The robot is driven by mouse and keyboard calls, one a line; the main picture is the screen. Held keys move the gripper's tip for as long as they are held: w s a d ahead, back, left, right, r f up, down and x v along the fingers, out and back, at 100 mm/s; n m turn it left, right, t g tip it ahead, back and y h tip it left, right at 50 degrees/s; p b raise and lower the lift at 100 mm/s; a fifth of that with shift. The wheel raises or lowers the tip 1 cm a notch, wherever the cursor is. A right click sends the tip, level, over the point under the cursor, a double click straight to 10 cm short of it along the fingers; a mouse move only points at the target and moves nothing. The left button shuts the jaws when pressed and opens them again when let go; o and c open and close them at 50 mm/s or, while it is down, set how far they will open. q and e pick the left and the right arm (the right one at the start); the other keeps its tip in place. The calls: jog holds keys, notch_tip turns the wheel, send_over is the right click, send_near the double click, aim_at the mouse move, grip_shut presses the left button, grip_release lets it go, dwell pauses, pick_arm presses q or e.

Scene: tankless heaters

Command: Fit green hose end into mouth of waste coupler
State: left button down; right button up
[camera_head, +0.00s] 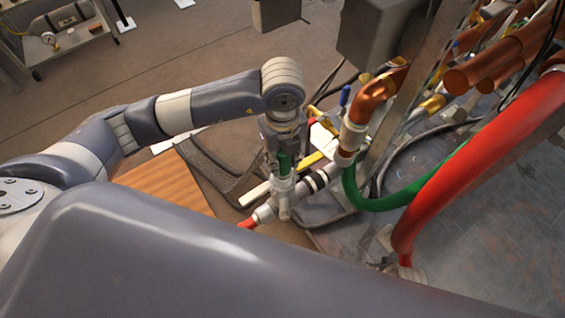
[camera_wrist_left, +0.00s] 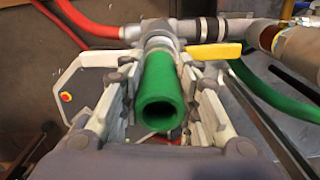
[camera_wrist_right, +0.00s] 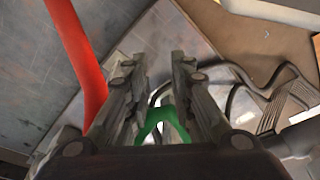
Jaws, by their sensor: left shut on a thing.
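A short green hose piece (camera_wrist_left: 163,92) is held in my left gripper (camera_wrist_left: 161,66). Its open near end faces the left wrist camera. Its far end meets the pale mouth of the waste coupler (camera_wrist_left: 160,42); I cannot tell how deep it sits. In the head view the green hose (camera_head: 285,163) stands roughly upright between the fingers of my left gripper (camera_head: 284,172), directly above the coupler (camera_head: 282,188) on the pipe. My right gripper (camera_wrist_right: 160,65) shows only in its wrist view; its fingers are apart, with a green hose loop visible beyond the gap.
A yellow valve handle (camera_wrist_left: 215,51) and a white handle (camera_head: 254,193) flank the coupler. Copper pipes (camera_head: 377,95), a curved green hose (camera_head: 405,195) and a thick red hose (camera_head: 480,140) crowd the right. The floor (camera_head: 190,60) at the back left is mostly clear.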

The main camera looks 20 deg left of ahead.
pick_arm(q)
notch_tip(320, 180, down, 2)
jog(key=shift+f, duration=0.1)
pick_arm(e)
jog(key=shift+w+r, duration=0.2)
jog(key=shift+r, duration=0.5)
pick_arm(q)
jog(key=shift+f, duration=0.1)
jog(key=c, duration=1.2)
grip_release()
pick_arm(e)
jog(key=shift+r, duration=0.3)
jog(key=shift+w+r, duration=0.1)
pick_arm(q)
notch_tip(320, 180, up, 12)
jog(key=shift+f+p, duration=0.2)
jog(key=shift+p, duration=0.85)
jog(key=shift+r, duration=0.3)
pick_arm(e)
jog(key=s+f, duration=0.3)
jog(key=f, duration=0.5)
jog(key=shift+d, duration=0.15)
